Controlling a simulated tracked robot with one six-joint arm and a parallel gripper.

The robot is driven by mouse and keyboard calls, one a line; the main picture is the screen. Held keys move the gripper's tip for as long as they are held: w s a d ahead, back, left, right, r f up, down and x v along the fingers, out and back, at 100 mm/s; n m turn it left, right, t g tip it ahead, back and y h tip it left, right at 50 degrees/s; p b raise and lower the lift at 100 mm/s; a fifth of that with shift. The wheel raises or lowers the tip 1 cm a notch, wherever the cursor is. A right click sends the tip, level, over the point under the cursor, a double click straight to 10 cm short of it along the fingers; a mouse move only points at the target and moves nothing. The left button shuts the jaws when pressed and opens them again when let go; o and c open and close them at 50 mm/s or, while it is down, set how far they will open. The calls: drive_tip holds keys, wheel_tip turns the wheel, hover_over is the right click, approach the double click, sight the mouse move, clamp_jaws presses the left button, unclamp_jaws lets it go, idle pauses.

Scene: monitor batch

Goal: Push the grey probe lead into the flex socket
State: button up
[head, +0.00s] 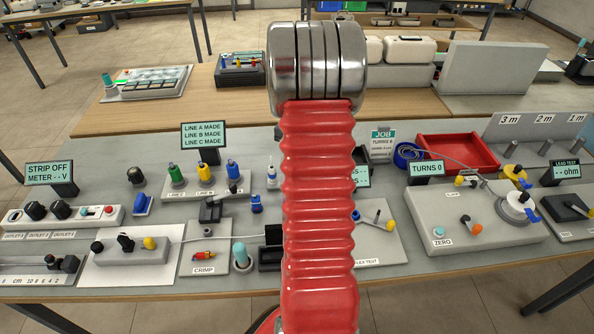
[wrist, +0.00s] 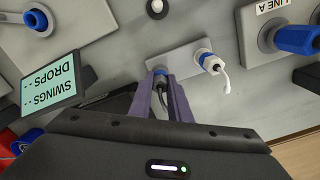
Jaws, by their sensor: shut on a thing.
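In the wrist view, my gripper (wrist: 164,84) has its two purple fingers closed around a dark grey plug, seemingly the grey probe lead (wrist: 160,90). The plug's end meets a blue-ringed fitting (wrist: 160,72) on a light grey plate (wrist: 183,56); I cannot tell whether it is inside or only touching. Beside it on the same plate, a blue-collared fitting holds a white lead (wrist: 211,64). No label on the plate is readable, so I cannot confirm that it is the flex socket. In the head view, my red arm hides my gripper and the lead.
The swings and drops display (wrist: 55,88) stands left in the wrist view, and a blue LINE A plug (wrist: 297,40) at right. In the head view, the FLEX TEST board (head: 385,245) is right of my arm, the CRIMP board (head: 205,258) left. The bench is crowded.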

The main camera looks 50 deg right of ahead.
drive_tip(key=shift+r, duration=0.15)
clamp_jaws()
drive_tip(key=shift+r, duration=2.35)
drive_tip(key=shift+o, duration=1.6)
unclamp_jaws()
clamp_jaws()
